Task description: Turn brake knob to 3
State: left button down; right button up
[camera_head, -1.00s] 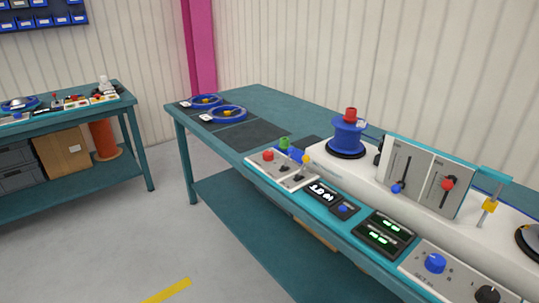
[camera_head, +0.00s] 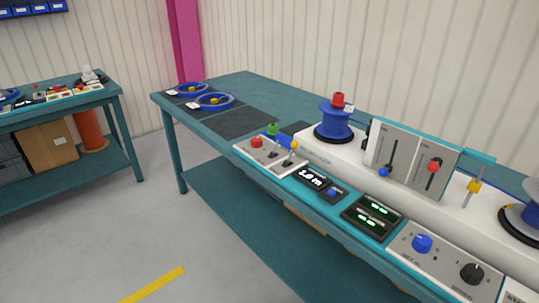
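A control panel (camera_head: 447,262) at the lower right of the bench front carries a blue knob (camera_head: 422,243) and a black knob (camera_head: 472,273). The small lettering around both knobs is too blurred to read, so I cannot tell which is the brake knob or where it points. Neither of my grippers is in view.
The teal bench (camera_head: 240,89) holds a blue reel (camera_head: 336,121), a slider panel (camera_head: 408,160), green-lit displays (camera_head: 372,216) and a switch panel (camera_head: 271,154). Blue rings (camera_head: 214,102) lie at the far end. The grey floor (camera_head: 120,225) at the left is open.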

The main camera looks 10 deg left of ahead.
aim_at(257, 143)
jog(key=i+j, duration=0.2)
jog(key=j, duration=0.15)
jog(key=i+j, duration=0.15)
jog(key=j, duration=0.25)
jog(key=i+j+z, duration=0.1)
jog(key=j, duration=0.25)
jog(key=i+j, duration=0.45)
jog(key=j, duration=0.3)
jog(key=i+j, duration=0.2)
jog(key=j, duration=0.2)
jog(key=z, duration=0.05)
